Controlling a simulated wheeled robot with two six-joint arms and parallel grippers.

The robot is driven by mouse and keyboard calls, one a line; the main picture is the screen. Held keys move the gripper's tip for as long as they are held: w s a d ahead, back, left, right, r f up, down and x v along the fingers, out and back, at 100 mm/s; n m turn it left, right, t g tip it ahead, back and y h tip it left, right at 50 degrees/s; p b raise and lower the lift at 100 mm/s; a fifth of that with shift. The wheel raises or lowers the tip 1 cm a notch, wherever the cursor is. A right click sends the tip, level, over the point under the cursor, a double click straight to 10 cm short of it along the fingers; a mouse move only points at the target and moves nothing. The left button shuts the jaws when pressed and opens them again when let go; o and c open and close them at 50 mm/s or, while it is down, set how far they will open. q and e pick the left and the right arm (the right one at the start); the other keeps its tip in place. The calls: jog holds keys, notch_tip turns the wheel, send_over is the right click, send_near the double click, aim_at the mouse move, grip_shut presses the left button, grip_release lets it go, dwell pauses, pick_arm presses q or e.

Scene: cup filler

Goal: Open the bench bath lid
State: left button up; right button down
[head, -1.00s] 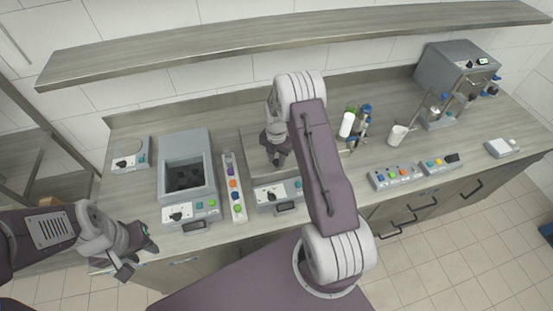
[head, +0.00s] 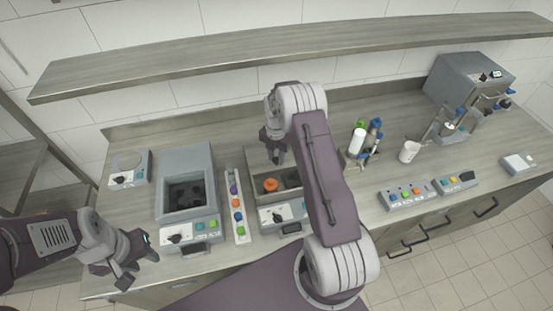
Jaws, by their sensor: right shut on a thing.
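The bench bath (head: 284,216) stands in the middle of the bench, with a knob and buttons on its front panel. Its basin is uncovered at the front, and an orange round piece (head: 271,185) and a dark part show inside. My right gripper (head: 277,158) is over the rear of the bath, shut on the lid's handle, though the grip itself is hard to see. The lid is mostly hidden behind my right gripper and arm. My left gripper (head: 138,266) is open and empty in front of the bench at the left.
A second grey unit with an open well (head: 186,155) stands left of the bath. A strip of coloured knobs (head: 237,215) lies between them. A tube rack (head: 360,150), a white cup (head: 409,151) and button boxes (head: 407,195) are at the right. A shelf (head: 300,45) runs above.

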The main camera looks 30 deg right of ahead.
jog(key=c, duration=1.1)
grip_release()
jog(key=shift+w+d, duration=0.1)
jog(key=shift+w, duration=0.05)
jog(key=shift+c, duration=0.2)
jog(key=shift+o, duration=0.2)
jog(key=shift+f, duration=0.1)
notch_tip(320, 180, up, 9)
jog(key=b, duration=0.2)
